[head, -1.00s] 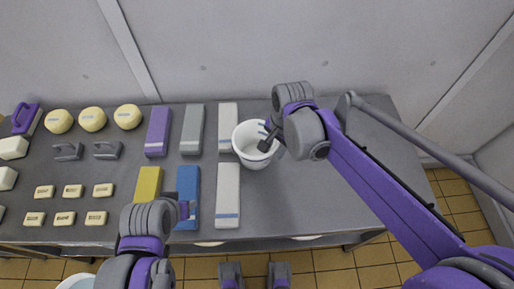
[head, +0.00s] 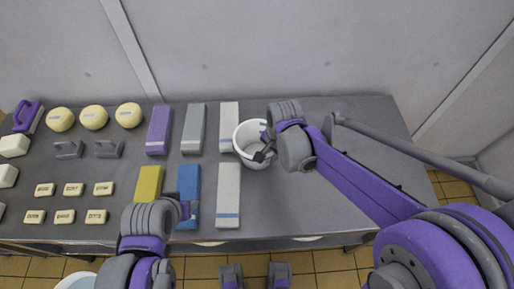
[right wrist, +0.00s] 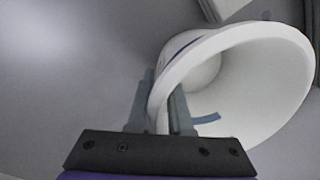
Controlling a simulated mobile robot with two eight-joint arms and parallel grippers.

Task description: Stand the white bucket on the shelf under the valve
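The white bucket (head: 243,134) stands upright and open on the grey table, right of the rows of boxes. My right gripper (head: 264,145) is at the bucket's right rim. In the right wrist view, the bucket (right wrist: 255,75) fills the upper right. There my right gripper's (right wrist: 161,108) fingers lie on both sides of the wall, one outside and one inside, close against it. My left gripper (head: 187,210) hangs over the blue box, away from the bucket; its fingers are too unclear to judge. I see no shelf or valve.
Left of the bucket lie a white-grey box (head: 229,127), a white box (head: 228,195) and a blue box (head: 188,185). Cheeses (head: 94,118) and small bars (head: 74,189) fill the left. The table right of the bucket is clear. A wall stands behind.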

